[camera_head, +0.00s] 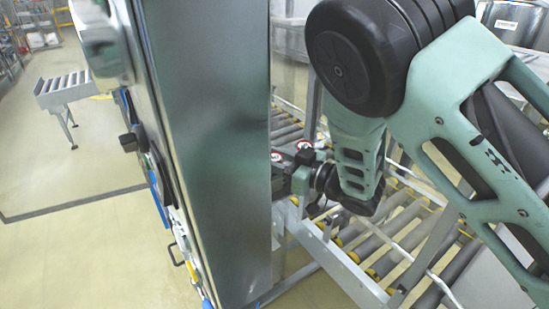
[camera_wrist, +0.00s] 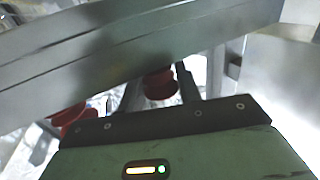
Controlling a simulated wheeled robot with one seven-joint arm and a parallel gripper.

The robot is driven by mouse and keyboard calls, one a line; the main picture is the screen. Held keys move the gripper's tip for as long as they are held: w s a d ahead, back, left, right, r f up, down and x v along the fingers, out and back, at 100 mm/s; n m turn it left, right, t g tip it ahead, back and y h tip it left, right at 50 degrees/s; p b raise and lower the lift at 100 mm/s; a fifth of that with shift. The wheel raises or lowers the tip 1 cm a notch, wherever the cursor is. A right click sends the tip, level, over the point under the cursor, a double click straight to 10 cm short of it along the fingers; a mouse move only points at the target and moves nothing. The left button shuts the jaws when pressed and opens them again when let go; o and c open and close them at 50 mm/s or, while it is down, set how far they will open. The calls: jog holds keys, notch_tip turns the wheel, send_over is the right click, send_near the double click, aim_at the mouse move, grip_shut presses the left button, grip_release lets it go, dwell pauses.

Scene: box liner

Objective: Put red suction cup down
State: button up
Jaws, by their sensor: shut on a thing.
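In the wrist view, my gripper (camera_wrist: 160,90) has two dark fingers on either side of a red suction cup (camera_wrist: 158,86). The gripper is shut on the cup. The upper part of the cup and the fingertips are partly covered by a grey metal beam. A second red object (camera_wrist: 68,120), perhaps another suction cup, shows at the left below the beam. In the head view, my gripper is hidden behind the tall metal panel, with only my wrist showing at its right edge. No red cup shows there.
The metal beam (camera_wrist: 110,40) crosses the wrist view close to the fingers. In the head view, a tall metal panel (camera_head: 215,130) stands just left of my wrist. A roller conveyor (camera_head: 375,250) runs below my arm. Open floor (camera_head: 80,260) lies at left.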

aim_at(281, 160)
jog(key=o, duration=1)
jog(key=shift+r, duration=0.2)
jog(key=shift+s+d+p, duration=0.1)
jog(key=shift+d+p, duration=0.05)
jog(key=shift+p, duration=0.15)
jog(key=b+v, duration=0.2)
jog(key=v, duration=0.5)
